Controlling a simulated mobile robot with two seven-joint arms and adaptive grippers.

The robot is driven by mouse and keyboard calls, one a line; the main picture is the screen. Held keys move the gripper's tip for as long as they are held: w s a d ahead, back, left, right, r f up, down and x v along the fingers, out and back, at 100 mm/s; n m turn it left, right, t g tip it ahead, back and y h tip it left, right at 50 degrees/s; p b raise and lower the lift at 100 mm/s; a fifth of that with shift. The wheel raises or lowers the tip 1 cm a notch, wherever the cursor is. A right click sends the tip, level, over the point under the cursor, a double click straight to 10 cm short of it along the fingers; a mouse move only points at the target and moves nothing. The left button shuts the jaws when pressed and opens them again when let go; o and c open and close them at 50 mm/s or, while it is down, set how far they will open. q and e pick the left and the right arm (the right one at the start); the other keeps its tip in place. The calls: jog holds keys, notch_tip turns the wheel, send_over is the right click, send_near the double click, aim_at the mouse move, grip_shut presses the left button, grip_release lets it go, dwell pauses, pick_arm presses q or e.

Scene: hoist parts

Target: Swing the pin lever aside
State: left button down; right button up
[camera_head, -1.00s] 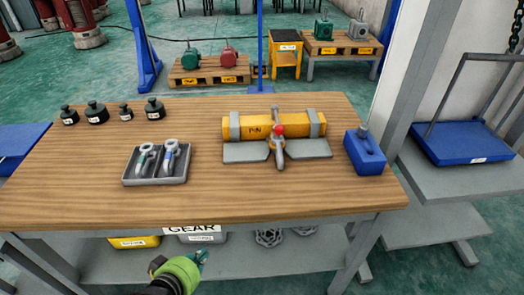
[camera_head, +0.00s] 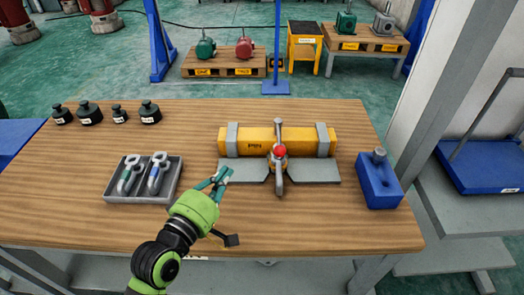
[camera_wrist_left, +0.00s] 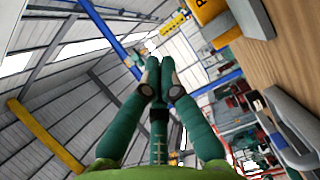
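The pin lever (camera_head: 279,186) is a grey bar with a red knob (camera_head: 280,151). It lies across the middle of a yellow block marked PIN (camera_head: 249,145), pointing from back to front. Grey clamps hold the block, and grey plates (camera_head: 314,171) lie in front of it. My left gripper (camera_head: 222,176) is over the table, left of the lever and apart from it, near the left plate. In the left wrist view its fingers (camera_wrist_left: 159,78) meet at the tips with nothing between them. My right gripper is not in view.
A grey tray (camera_head: 113,198) with two metal hooks or shackles lies left of my gripper. A blue block (camera_head: 379,184) with a grey knob stands at the right. Several black weights (camera_head: 90,113) stand at the back left.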

pick_arm(q)
jog(key=p, duration=0.2)
send_near(279, 136)
jog(key=w, duration=0.1)
jog(key=w+a, duration=0.1)
jog(key=w, duration=0.1)
jog(key=shift+f, duration=0.1)
jog(key=shift+s+d, duration=0.1)
jog(key=shift+d, duration=0.15)
jog(key=shift+f, duration=0.15)
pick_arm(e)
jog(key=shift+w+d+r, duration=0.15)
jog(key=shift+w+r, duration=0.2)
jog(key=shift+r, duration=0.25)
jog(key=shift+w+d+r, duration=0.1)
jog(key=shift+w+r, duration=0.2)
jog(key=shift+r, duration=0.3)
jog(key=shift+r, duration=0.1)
